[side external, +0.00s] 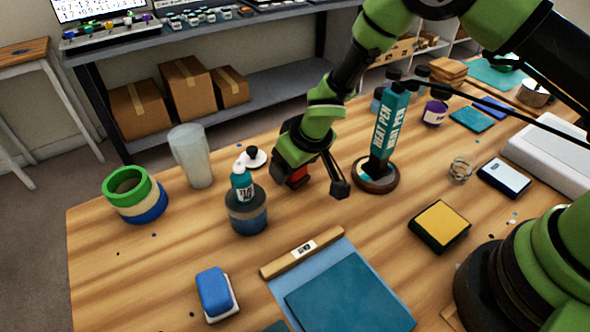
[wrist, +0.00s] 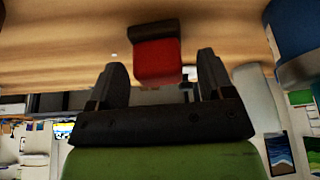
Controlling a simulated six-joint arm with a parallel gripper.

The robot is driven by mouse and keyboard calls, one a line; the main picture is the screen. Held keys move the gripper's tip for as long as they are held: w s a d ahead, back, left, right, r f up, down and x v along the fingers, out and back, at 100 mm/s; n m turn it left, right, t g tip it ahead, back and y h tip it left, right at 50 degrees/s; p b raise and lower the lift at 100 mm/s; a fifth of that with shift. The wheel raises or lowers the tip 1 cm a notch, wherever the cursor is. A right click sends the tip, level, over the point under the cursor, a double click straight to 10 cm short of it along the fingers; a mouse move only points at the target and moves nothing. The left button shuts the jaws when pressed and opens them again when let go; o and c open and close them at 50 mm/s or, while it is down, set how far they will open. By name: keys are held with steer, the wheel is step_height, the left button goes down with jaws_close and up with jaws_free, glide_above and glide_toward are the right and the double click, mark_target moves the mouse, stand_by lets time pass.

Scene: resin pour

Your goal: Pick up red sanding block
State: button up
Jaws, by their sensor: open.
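The red sanding block (wrist: 157,60) has a red body and a dark brown end, and it sits on the wooden table. In the wrist view it lies ahead of and between the two dark fingers of my gripper (wrist: 160,75), which are apart. In the side view my gripper (side external: 318,185) is low over the table, and only a bit of the red block (side external: 298,175) shows beside the fingers. The rest of the block is hidden behind my gripper there.
A bottle (side external: 242,182) in a grey-blue holder (side external: 247,212) stands to the left. A blue block (side external: 214,292) and yellow pad (side external: 440,223) lie nearer.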

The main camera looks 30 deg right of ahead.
steer(key=c, duration=1)
steer(key=shift+r, duration=0.15)
